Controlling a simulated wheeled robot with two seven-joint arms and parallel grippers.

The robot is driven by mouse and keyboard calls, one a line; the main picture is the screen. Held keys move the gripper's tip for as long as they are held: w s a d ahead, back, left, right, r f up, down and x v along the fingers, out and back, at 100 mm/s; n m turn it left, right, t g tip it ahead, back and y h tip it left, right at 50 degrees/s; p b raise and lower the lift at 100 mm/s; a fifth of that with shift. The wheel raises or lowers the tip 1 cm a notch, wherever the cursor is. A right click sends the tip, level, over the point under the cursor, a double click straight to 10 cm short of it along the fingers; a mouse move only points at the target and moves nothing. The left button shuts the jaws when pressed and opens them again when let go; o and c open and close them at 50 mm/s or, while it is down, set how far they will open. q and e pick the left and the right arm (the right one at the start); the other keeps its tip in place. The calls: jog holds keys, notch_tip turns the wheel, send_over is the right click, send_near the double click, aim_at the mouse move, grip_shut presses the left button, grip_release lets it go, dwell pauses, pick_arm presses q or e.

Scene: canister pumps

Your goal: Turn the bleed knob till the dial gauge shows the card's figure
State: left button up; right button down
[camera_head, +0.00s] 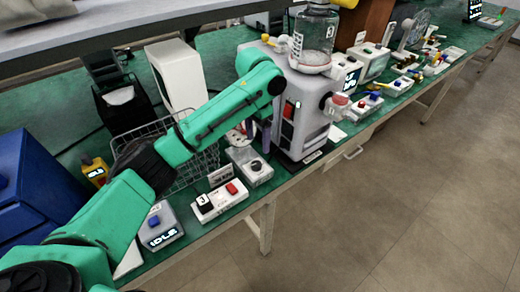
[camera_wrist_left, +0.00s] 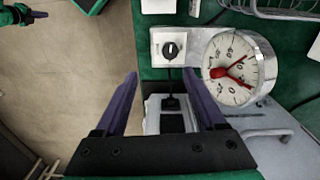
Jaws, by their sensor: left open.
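A black knob with a pale pointer mark (camera_wrist_left: 171,49) sits on a light box, ahead of my left gripper in the left wrist view; the box also shows in the head view (camera_head: 248,168). A round white dial gauge with red needles (camera_wrist_left: 238,66) is right of the knob. In the head view the gauge is mostly hidden behind my arm. My left gripper (camera_wrist_left: 161,75) is open and empty, its purple fingers apart and short of the knob. A small card (camera_head: 219,176) stands near the box; its writing is too small to read.
A grey pump machine (camera_head: 300,115) with a glass jar (camera_head: 316,38) stands right of the knob box. A wire basket (camera_head: 190,165) is behind. A white box with a red button (camera_head: 222,200) and a grey box reading IDLE (camera_head: 159,226) stand to the left.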

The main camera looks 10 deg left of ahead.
pick_arm(q)
jog(key=w+a, duration=0.1)
jog(key=w, duration=0.2)
jog(key=p, duration=0.1)
send_over(256, 164)
jog(key=f, duration=0.6)
jog(key=shift+s, duration=0.25)
jog(key=f, duration=0.4)
jog(key=w+f, duration=0.1)
jog(key=shift+f, duration=0.4)
jog(key=shift+s+f, duration=0.2)
jog(key=shift+f, duration=0.2)
pick_arm(e)
jog(key=shift+w+r, duration=0.55)
jog(key=shift+r, duration=0.2)
pick_arm(q)
grip_shut()
